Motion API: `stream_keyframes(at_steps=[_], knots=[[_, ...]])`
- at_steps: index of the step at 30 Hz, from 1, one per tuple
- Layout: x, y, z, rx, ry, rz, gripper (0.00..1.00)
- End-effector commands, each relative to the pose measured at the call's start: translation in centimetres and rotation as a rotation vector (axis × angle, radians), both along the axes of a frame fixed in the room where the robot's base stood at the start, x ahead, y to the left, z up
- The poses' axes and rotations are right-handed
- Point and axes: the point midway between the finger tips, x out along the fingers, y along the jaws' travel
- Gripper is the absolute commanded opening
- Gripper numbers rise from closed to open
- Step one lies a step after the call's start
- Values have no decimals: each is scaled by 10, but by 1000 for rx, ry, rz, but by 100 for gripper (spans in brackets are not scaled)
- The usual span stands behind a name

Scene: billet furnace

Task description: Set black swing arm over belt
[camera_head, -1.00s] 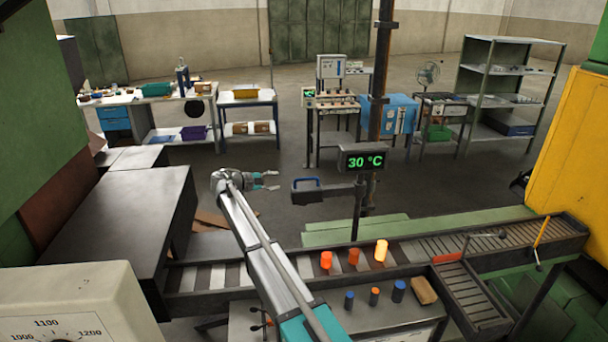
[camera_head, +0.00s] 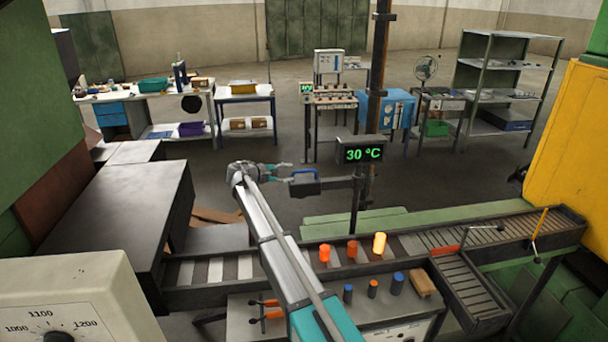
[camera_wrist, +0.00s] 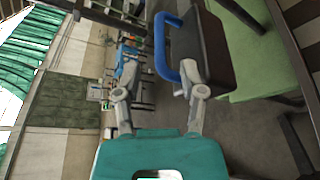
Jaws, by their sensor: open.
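The black swing arm (camera_head: 335,182) reaches left from the dark post (camera_head: 378,100), below the 30 °C display. Its dark end block (camera_wrist: 205,50) carries a blue handle (camera_head: 303,174), and the handle also shows in the wrist view (camera_wrist: 165,48). My gripper (camera_head: 285,172) is open just left of the handle. In the wrist view my gripper (camera_wrist: 160,88) has its fingers apart, with the handle's near end close to the right fingertip. Contact cannot be told. The conveyor belt (camera_head: 405,245) lies nearer than the swing arm, with several glowing billets on it, such as a yellow one (camera_head: 379,244).
A red-tipped lever (camera_head: 446,250) and a yellow lever (camera_head: 541,222) stand at the belt's right side. A green beam (camera_head: 355,219) lies behind the belt. A grey table (camera_head: 120,210) stands at left. Benches and shelves stand farther back, across open floor.

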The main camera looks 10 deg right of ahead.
Motion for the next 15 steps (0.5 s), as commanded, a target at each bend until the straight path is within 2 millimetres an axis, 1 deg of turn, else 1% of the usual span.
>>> stream_keyframes(at_steps=[1,7,12,15], knots=[[3,-9,-4,0,0,-1,53],[12,-36,-10,0,0,-1,53],[19,-53,-14,0,0,0,53],[21,-60,-15,0,0,0,53]])
